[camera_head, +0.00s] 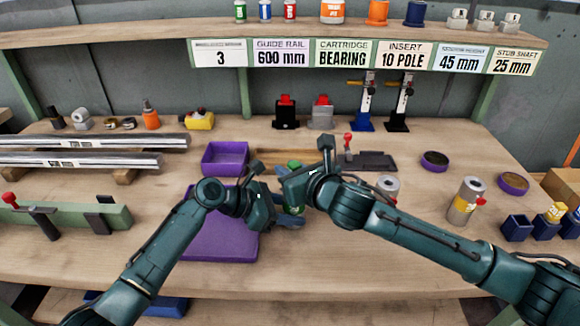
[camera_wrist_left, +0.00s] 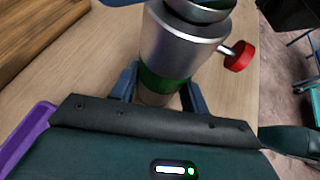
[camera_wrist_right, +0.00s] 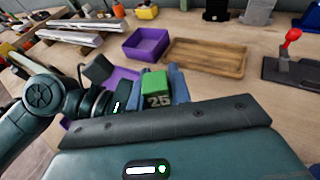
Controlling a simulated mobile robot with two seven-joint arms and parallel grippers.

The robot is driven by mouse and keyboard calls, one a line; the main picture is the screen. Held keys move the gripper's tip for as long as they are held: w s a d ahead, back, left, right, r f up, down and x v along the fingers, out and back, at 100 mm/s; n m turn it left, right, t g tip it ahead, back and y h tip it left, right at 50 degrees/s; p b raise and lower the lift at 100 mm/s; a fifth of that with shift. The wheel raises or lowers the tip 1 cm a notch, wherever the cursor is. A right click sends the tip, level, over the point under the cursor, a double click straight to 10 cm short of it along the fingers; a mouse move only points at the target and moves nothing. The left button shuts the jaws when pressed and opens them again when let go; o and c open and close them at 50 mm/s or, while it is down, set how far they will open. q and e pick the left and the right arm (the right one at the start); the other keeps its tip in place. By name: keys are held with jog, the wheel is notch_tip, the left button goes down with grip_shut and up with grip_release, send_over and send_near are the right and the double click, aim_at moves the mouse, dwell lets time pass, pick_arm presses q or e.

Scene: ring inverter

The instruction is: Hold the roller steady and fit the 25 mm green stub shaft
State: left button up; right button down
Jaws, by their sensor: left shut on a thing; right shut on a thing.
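The roller (camera_wrist_left: 185,45) is a silver cylinder with a green band and a red knob (camera_wrist_left: 240,57) on its side. My left gripper (camera_wrist_left: 162,95) is shut around its green-banded part. In the head view, the left gripper (camera_head: 287,222) and roller are partly hidden by my arms. The green stub shaft (camera_wrist_right: 156,86), marked 25, is a block between the blue fingers of my right gripper (camera_wrist_right: 163,85). In the head view, its green top (camera_head: 294,164) shows at the right gripper (camera_head: 292,172), above the left gripper. Whether shaft and roller touch is hidden.
A purple bin (camera_head: 225,155), a purple mat (camera_head: 215,240) and a wooden tray (camera_wrist_right: 205,58) lie around the grippers. A black fixture (camera_head: 375,161) with a red handle stands behind. A silver cylinder (camera_head: 465,201) and blue cups (camera_head: 517,228) are at right.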

jog(key=shift+f, duration=0.1)
jog(key=c, duration=1.2)
grip_release()
jog(key=shift+f, duration=0.15)
jog(key=shift+s+d, duration=0.1)
jog(key=v, duration=1.1)
jog(key=shift+s+r, duration=0.25)
jog(key=shift+s, duration=0.05)
jog(key=shift+d, duration=0.15)
pick_arm(q)
jog(key=o, duration=0.9)
jog(key=shift+c, duration=0.2)
